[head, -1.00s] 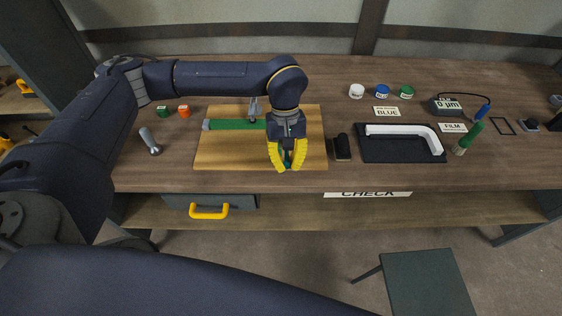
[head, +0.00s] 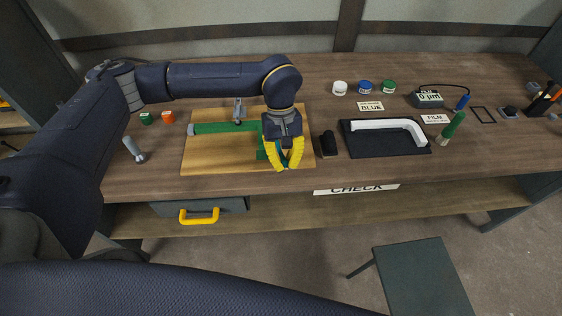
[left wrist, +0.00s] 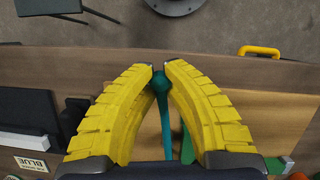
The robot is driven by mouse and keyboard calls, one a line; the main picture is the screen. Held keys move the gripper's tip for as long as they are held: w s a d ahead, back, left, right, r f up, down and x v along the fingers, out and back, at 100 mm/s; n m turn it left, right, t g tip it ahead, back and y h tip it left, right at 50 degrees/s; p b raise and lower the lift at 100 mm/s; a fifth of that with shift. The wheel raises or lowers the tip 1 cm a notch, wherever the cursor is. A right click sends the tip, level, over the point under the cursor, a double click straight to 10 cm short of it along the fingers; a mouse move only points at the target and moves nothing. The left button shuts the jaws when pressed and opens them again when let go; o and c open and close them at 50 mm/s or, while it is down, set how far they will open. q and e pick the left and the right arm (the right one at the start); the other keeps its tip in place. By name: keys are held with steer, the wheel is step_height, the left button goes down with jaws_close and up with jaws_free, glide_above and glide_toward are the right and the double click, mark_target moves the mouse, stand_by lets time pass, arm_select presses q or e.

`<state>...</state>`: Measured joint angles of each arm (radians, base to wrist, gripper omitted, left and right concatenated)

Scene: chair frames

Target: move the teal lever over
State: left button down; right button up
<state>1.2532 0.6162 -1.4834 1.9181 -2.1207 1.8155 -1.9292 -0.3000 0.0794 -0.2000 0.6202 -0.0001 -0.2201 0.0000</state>
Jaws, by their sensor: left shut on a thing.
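The teal lever (left wrist: 167,118) shows in the left wrist view as a thin arm with a rounded knob, its knob between my left fingertips. My left gripper (head: 284,167), with yellow ribbed fingers, is shut on the lever over the right front part of the wooden board. It also fills the middle of the left wrist view (left wrist: 160,70). In the head view the fingers mostly hide the lever. A green bar fixture (head: 218,128) lies across the board (head: 215,160), with a green block (head: 262,149) left of the fingers. My right gripper is out of view.
A black block (head: 328,145) stands just right of the board. Beyond it a black tray (head: 370,145) holds a white bent handle (head: 395,124). A grey-handled tool (head: 134,149) lies left of the board. Several small jars stand at the back.

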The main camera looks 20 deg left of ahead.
arm_select(q)
steer(key=shift+w+d, duration=0.6)
steer(key=shift+d, duration=0.2)
steer(key=shift+w+d, duration=0.55)
steer(key=shift+d, duration=0.35)
steer(key=shift+w+d, duration=0.75)
steer(key=c, duration=1.4)
jaws_free()
steer(key=shift+o, duration=0.7)
steer(key=shift+w+r, duration=0.1)
